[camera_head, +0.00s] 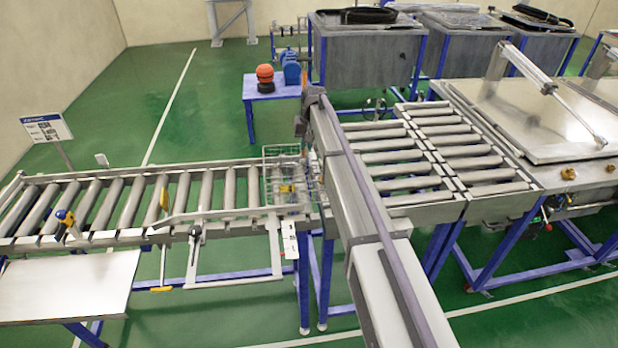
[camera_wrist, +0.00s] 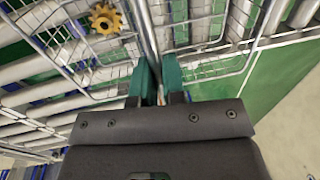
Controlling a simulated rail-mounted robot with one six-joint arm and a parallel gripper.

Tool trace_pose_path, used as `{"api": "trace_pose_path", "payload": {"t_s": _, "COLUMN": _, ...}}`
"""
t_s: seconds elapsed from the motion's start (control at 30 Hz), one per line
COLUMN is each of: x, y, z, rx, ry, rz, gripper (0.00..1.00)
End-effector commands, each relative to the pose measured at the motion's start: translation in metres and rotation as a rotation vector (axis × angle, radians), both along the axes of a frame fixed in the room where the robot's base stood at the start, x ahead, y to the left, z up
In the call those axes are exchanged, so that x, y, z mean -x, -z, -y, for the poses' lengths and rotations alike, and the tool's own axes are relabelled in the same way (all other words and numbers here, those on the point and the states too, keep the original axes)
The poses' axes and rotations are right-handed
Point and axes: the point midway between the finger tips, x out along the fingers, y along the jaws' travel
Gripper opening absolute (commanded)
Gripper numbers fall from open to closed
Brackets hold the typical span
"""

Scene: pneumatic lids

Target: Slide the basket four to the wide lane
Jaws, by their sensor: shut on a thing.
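A wire basket (camera_head: 282,165) stands at the right end of the left roller conveyor (camera_head: 100,238), beside my arm. A yellow toothed part lies in it and shows in the wrist view (camera_wrist: 105,19). In the wrist view, my gripper (camera_wrist: 160,77) has its green fingers closed together on the wire of the basket (camera_wrist: 64,55). In the head view, the fingers are hard to make out. To the right, roller lanes (camera_head: 400,170) lie side by side; I cannot read any lane name.
A guide rail (camera_head: 215,213) runs along the left conveyor's front side. A grey bench (camera_head: 70,285) stands at the lower left. A blue table (camera_head: 265,88) with orange and blue items stands behind. A machine with a large lid (camera_head: 530,115) is at the right.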

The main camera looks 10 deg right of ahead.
Motion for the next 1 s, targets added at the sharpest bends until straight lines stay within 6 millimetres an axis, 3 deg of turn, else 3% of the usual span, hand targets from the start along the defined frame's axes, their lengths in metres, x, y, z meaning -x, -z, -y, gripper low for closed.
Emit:
{"api": "trace_pose_path", "payload": {"t_s": 0.27, "x": 0.0, "y": 0.0, "z": 0.004, "rx": 0.0, "ry": 0.001, "rz": 0.0, "gripper": 0.0}}
{"api": "trace_pose_path", "payload": {"t_s": 1.0, "x": 0.003, "y": 0.0, "z": 0.061, "rx": 0.0, "ry": 0.001, "rz": 0.0, "gripper": 0.0}}
